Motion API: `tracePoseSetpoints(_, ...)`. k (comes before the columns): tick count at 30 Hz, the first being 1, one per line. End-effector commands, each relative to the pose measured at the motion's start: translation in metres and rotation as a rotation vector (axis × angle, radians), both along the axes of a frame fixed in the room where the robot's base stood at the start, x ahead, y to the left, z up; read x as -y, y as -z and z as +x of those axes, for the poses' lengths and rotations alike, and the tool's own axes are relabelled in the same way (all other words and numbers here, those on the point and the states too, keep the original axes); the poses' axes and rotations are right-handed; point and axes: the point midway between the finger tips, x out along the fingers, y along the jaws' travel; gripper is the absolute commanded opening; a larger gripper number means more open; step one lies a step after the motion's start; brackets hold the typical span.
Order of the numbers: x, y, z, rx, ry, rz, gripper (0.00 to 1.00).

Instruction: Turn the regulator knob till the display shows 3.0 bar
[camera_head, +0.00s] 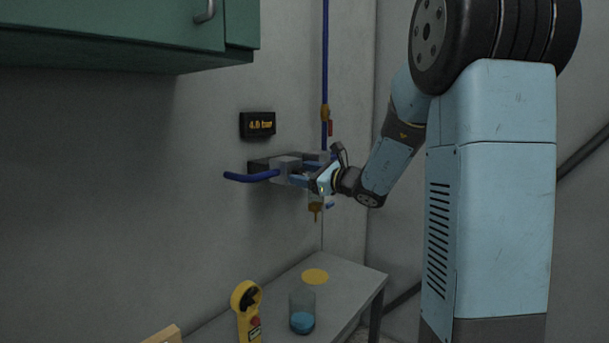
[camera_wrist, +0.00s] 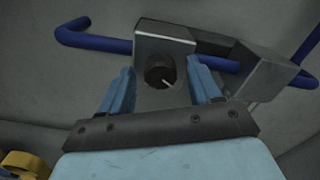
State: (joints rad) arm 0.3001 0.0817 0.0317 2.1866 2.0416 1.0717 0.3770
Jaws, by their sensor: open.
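The black regulator knob (camera_wrist: 160,74) with a white pointer mark sits on the front of a grey regulator block (camera_wrist: 165,40). In the wrist view the pointer leans to the lower right. My gripper (camera_wrist: 160,80) is open, one blue finger on each side of the knob with a gap to it. In the head view my gripper (camera_head: 300,181) is at the regulator block (camera_head: 285,164) on the wall, and the knob is hidden there. The black display (camera_head: 258,125) above the block reads 4.0 bar in orange characters.
A blue pipe (camera_head: 250,177) runs left from the block, and another blue pipe (camera_head: 325,60) rises above it. A green cabinet (camera_head: 120,30) hangs at the upper left. Below, a grey table (camera_head: 350,290) carries a glass with blue contents (camera_head: 302,318) and a yellow device (camera_head: 246,305).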

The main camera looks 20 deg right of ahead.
Motion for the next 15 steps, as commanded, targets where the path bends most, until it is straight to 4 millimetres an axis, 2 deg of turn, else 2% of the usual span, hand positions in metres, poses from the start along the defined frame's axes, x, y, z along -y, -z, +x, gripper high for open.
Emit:
tracePoseSetpoints(10,-0.0009,0.0001,0.0024,0.0,0.001,0.0,0.62)
tracePoseSetpoints(15,-0.0007,0.0,0.0023,0.0,0.001,0.0,0.46)
